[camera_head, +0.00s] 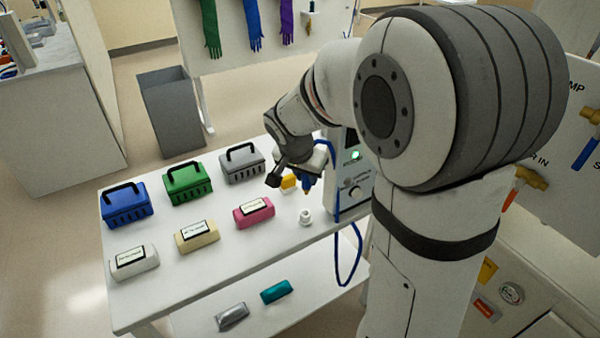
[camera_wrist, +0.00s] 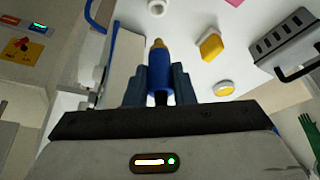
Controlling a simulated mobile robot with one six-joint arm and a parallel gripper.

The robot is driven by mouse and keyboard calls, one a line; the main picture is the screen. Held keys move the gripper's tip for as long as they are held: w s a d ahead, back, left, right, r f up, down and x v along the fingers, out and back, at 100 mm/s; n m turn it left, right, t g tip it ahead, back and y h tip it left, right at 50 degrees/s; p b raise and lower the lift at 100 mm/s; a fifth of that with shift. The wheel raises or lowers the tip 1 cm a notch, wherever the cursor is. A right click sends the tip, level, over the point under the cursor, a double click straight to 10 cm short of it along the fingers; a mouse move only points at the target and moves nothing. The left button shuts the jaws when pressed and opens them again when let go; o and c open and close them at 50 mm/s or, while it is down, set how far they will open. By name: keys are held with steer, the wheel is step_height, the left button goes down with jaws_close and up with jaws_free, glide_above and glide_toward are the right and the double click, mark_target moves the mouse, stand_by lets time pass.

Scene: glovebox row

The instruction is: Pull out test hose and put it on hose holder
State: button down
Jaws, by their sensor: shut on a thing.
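My gripper (camera_head: 306,176) is shut on the blue end of the test hose (camera_wrist: 160,72), between its two fingers in the wrist view. The brass tip (camera_head: 307,189) of the hose points down, a little above the white table in the head view. The blue hose (camera_head: 358,245) hangs in a loop past the table's right edge. A small white ring-shaped piece (camera_head: 305,217), possibly the hose holder, stands just in front of the tip. It also shows at the top of the wrist view (camera_wrist: 157,7), apart from the hose.
A machine with a green light (camera_head: 355,155) stands right of my gripper. A yellow block (camera_head: 288,181) is close by on the left. Blue (camera_head: 126,207), green (camera_head: 188,185) and grey (camera_head: 243,164) boxes and several labelled packs, including a pink one (camera_head: 254,212), occupy the table's left.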

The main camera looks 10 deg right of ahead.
mark_target(305, 191)
steer(key=shift+a+b, duration=0.15)
steer(key=shift+b, duration=0.4)
step_height(305, 191, down, 6)
steer(key=b, duration=0.5)
steer(key=shift+s+r, duration=0.1)
steer(key=shift+r, duration=0.05)
steer(key=shift+b, duration=1.1)
stand_by(1.3)
steer(key=shift+f+b, duration=1.65)
steer(key=shift+b, duration=0.15)
steer(key=c, duration=1.1)
jaws_free()
steer(key=shift+c, duration=0.2)
steer(key=v, duration=0.8)
steer(key=shift+p, duration=0.4)
